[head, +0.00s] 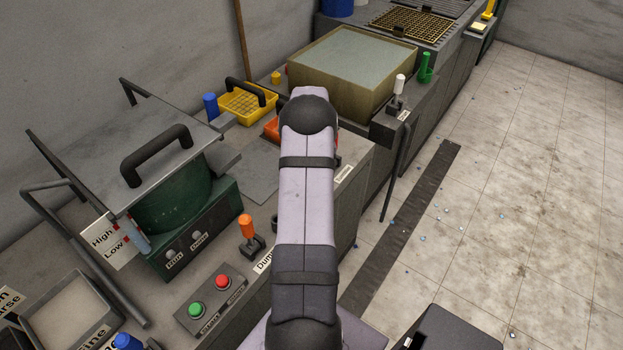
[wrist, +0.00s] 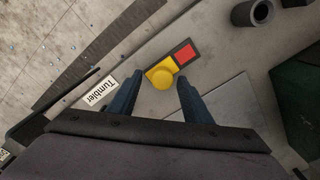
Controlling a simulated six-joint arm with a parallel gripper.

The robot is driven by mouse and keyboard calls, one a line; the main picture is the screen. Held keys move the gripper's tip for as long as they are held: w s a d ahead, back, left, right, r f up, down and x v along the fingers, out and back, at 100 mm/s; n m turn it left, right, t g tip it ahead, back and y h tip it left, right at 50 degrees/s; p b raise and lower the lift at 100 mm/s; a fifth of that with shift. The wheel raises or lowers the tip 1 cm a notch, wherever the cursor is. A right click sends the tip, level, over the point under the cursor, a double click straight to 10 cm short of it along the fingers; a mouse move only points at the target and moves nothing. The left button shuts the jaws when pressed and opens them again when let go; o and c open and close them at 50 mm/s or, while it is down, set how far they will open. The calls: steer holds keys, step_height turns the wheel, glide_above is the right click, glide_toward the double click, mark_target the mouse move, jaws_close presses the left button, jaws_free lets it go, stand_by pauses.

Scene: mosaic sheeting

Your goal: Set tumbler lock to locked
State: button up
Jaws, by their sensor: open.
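In the wrist view the tumbler lock shows as a small plate with a round yellow knob (wrist: 162,78), a yellow end and a red square (wrist: 185,54). A white label reading "Tumbler" (wrist: 101,91) lies to its left on the grey bench top. My gripper (wrist: 160,88) is open, with its two dark blue fingers on either side of the knob as seen from above. The fingers look apart from the knob; their height over it is hard to tell. In the head view my own arm hides the gripper and the lock.
In the wrist view a dark grey ring (wrist: 252,12) and a dark green body (wrist: 299,108) stand to the right. In the head view an orange-handled lever (head: 247,228), a button box (head: 215,300) and a lidded green pot (head: 175,200) stand left of my arm.

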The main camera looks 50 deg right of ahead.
steer(key=shift+r+b, duration=0.7)
steer(key=shift+r, duration=3)
